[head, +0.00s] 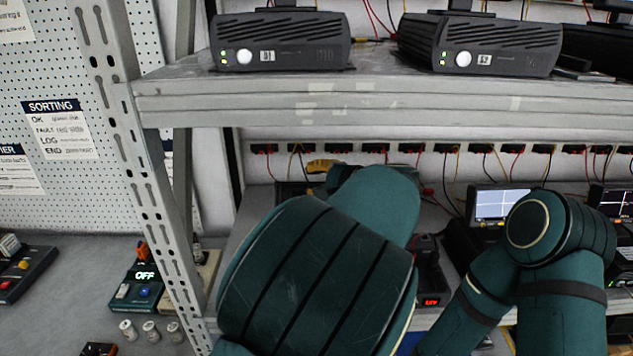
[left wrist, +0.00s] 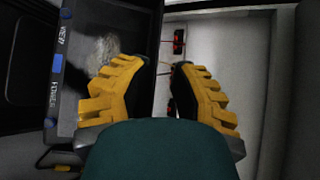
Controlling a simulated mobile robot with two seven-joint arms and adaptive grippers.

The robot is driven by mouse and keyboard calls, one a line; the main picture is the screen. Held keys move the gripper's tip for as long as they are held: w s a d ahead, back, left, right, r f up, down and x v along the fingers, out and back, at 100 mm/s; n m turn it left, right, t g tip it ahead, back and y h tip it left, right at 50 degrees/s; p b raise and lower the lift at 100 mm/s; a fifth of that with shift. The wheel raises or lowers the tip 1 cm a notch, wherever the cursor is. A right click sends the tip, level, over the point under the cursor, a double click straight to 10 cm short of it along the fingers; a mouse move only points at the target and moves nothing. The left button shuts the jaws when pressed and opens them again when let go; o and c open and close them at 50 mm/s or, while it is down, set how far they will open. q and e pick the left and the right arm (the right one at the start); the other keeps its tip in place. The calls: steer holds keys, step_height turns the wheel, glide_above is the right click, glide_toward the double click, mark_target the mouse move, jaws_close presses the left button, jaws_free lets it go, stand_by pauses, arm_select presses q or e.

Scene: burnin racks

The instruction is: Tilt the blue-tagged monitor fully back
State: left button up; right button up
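The monitor (left wrist: 100,25) is a dark panel with a thin frame at the left of the left wrist view, with blue tags (left wrist: 57,63) and small white lettering on its edge. My left gripper (left wrist: 160,66) has yellow ridged fingers, which are spread apart. One finger overlaps the panel in the picture and the other lies past its right edge; I cannot tell whether either touches. In the head view my left gripper (head: 322,166) shows only as a bit of yellow behind my own arm, which hides most of the monitor there. My right gripper is not visible.
A metal shelf (head: 340,103) with several dark box units (head: 280,42) spans above my arms. A slotted upright post (head: 150,160) stands at left. Red and black sockets with wires (head: 375,148) line the back wall. A lit screen (head: 497,206) stands at right, near my right arm.

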arm_select(q)
steer(key=shift+f, duration=0.25)
steer(key=v, duration=1.2)
steer(key=shift+r, duration=0.15)
